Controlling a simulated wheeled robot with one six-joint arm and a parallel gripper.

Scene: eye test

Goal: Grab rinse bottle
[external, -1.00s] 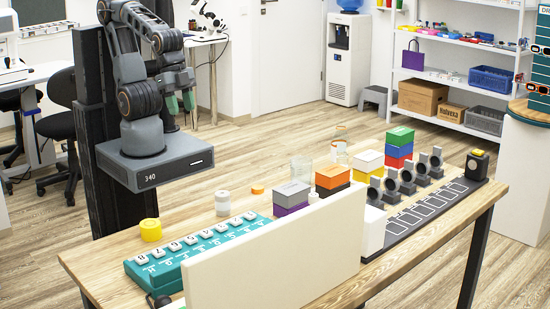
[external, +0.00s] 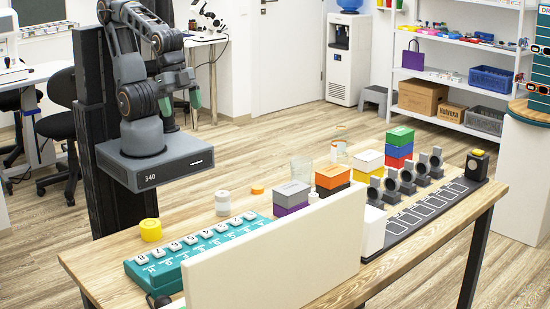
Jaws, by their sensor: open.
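My gripper (external: 181,101) has green fingertips and is open and empty. It hangs in the air at the upper left, above and behind the table, well apart from everything on it. No thing is clearly readable as the rinse bottle. A small clear bottle with orange markings (external: 339,150) stands at the table's back edge, partly hidden by boxes. A small white container (external: 222,204) stands upright behind the teal tray. A small white top (external: 313,197) shows just above the cream panel, which hides the rest of it.
The wooden table (external: 205,206) holds a teal tray (external: 200,250), a yellow stack (external: 150,230), an orange cap (external: 257,190), a clear beaker (external: 301,168), coloured boxes (external: 333,175) and dark round-headed stands (external: 408,182). A cream panel (external: 275,258) blocks the front.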

